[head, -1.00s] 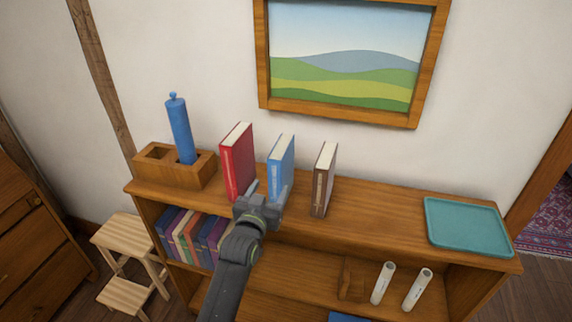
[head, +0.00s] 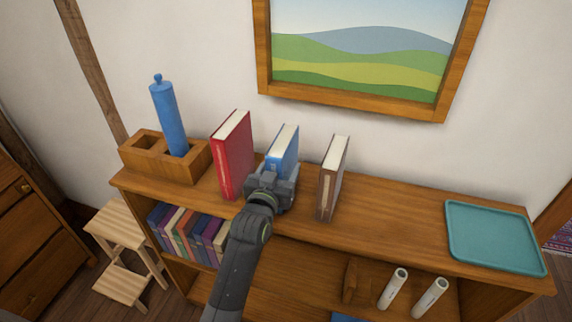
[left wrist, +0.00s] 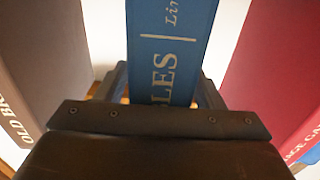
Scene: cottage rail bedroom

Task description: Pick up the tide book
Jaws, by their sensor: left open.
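The blue book (head: 284,146) stands upright on the shelf top between a red book (head: 232,155) and a brown book (head: 333,178). In the left wrist view the blue book's spine (left wrist: 172,40) fills the middle, with "LES" readable on it. My left gripper (head: 277,180) is open at the front of the blue book and hides its lower part in the head view. In the left wrist view its fingers (left wrist: 158,88) show on either side of the spine. My right gripper is not in view.
A wooden holder (head: 190,163) with a blue cylinder (head: 169,115) stands left of the red book. A teal tray (head: 495,237) lies at the right end of the shelf top (head: 395,215). Two white rolls and a row of books are on lower levels. A framed picture (head: 360,100) hangs behind.

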